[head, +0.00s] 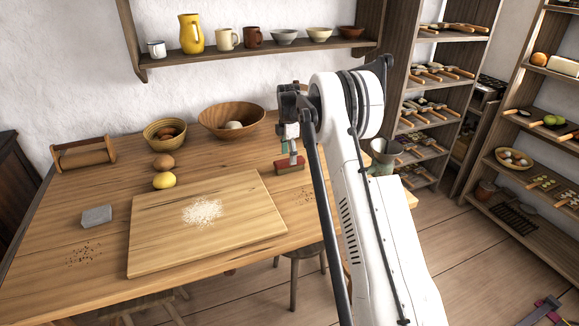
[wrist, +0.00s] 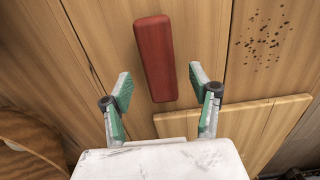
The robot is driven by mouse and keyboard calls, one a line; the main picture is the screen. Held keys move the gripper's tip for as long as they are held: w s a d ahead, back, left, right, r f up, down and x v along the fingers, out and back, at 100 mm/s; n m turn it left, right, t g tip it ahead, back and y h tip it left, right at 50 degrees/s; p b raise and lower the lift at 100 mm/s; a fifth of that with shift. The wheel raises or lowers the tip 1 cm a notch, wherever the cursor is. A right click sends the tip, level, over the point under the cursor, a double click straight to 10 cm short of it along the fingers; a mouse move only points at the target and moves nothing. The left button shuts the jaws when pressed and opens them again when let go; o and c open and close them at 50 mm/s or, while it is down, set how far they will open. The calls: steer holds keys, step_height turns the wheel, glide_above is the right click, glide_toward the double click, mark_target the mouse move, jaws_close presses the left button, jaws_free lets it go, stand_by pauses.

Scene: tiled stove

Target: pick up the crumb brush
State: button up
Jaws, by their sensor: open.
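The crumb brush (head: 290,166) appears as a red block lying on the wooden table, right of the wooden bowl. In the wrist view the red brush (wrist: 152,50) lies lengthwise, its near end between my fingertips in the picture and the rest beyond them. Any bristles are hard to make out. My gripper (head: 291,152) is open and empty, just above the brush in the head view. In the wrist view my gripper (wrist: 160,80) has its green-padded fingers spread on either side of the brush's near end, with gaps to both.
A board (head: 155,240) with a white crumbly heap (head: 204,211) lies left of my arm. Dark crumbs (wrist: 262,42) lie right of the brush. The wooden bowl (head: 231,120), a basket (head: 165,131), a lemon (head: 164,181) and a grey block (head: 97,216) stand further left. A shelf (head: 260,55) hangs behind.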

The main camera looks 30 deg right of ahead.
step_height(320, 180, down, 4)
steer(key=shift+d+f, duration=0.15)
steer(key=c, duration=1.3)
steer(key=shift+r, duration=0.2)
steer(key=shift+c, duration=0.2)
steer(key=shift+r, duration=0.6)
step_height(320, 180, up, 3)
steer(key=shift+f, duration=0.1)
steer(key=s+a+r, duration=0.3)
steer(key=a+r, duration=0.3)
steer(key=a, duration=0.5)
steer(key=shift+s+r+p, duration=0.15)
steer(key=shift+r+p, duration=0.2)
steer(key=shift+a, duration=0.1)
